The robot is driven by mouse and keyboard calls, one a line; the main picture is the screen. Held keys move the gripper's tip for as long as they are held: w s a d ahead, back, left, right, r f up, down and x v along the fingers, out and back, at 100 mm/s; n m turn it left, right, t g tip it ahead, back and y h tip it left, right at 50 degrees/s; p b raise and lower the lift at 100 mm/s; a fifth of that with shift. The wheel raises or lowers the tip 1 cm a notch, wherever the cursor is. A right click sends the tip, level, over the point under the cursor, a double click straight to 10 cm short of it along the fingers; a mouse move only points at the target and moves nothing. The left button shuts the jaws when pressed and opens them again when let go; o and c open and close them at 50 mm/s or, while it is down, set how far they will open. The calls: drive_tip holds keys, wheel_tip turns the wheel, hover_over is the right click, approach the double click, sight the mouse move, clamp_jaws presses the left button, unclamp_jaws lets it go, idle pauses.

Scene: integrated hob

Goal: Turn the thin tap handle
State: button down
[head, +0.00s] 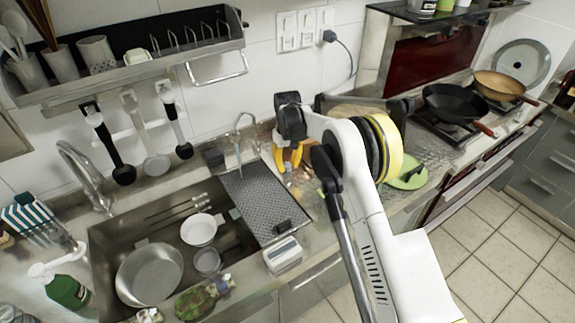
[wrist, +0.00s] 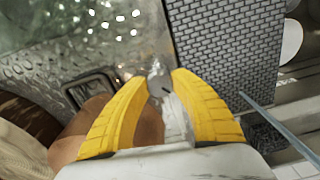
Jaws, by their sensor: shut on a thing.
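The thin tap (head: 240,137) is a slim curved metal spout at the back of the counter, right of the sink. Its thin rod also shows at the right in the wrist view (wrist: 282,128). My gripper (head: 288,158) has yellow fingers and is low over the counter just right of this tap. In the wrist view my gripper's fingertips (wrist: 160,84) close on a small grey metal piece, which looks like the thin tap handle (wrist: 158,75). Most of the handle is hidden by the fingers, and in the head view my arm covers it.
A dark perforated mat (head: 265,200) lies beside the sink (head: 165,212), which holds a pan and bowls. A larger tap (head: 90,178) stands at the left. A utensil rack (head: 130,65) hangs above. Brown rounded items (wrist: 95,125) lie close beside the fingers in the wrist view.

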sight(288, 165)
drive_tip(key=shift+n, duration=0.6)
drive_tip(key=c, duration=1)
unclamp_jaws()
drive_tip(key=shift+c, duration=0.2)
wheel_tip(288, 165, up, 12)
